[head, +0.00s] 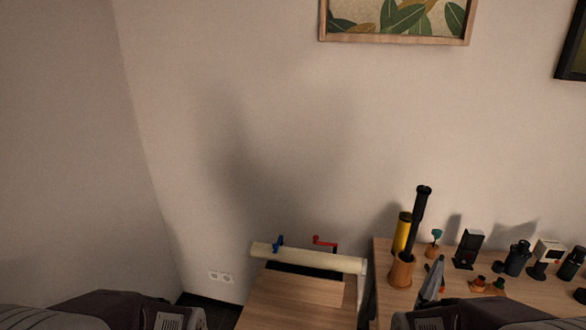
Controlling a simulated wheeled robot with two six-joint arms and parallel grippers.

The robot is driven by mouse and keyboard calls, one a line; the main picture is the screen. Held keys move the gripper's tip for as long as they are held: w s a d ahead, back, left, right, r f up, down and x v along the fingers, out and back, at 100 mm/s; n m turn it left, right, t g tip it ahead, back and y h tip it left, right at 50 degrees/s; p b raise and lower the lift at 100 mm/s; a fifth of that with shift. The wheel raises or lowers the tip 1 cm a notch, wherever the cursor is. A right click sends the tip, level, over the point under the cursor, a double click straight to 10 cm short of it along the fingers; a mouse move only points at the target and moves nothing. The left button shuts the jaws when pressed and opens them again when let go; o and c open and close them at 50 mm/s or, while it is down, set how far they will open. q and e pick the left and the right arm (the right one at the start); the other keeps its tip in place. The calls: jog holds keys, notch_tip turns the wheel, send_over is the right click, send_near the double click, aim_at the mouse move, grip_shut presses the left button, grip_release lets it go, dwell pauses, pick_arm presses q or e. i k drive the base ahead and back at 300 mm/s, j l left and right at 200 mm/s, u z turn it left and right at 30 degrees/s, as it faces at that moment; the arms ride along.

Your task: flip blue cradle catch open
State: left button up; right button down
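A small blue catch (279,243) stands up at the left part of a long cream tube (310,260), which lies across the back of a low wooden table. A red crank-shaped catch (324,241) stands farther right along the tube. Whether the blue catch is open or shut is too small to tell. Parts of both my arms show at the bottom edge, one left and one right, well in front of the tube. Neither gripper's fingertips can be made out.
The wooden table (290,300) has a clear top in front of the tube. A desk (385,252) on the right holds a wooden cup (402,270) with a black tube and a yellow tube (402,232), a grey pointed object (432,280) and several small devices. A wall stands behind.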

aim_at(276, 247)
jog(key=i+j+z, duration=0.1)
jog(key=i+z, duration=0.15)
jog(key=z, duration=0.15)
jog(key=i+j+z, duration=0.2)
jog(key=z, duration=0.25)
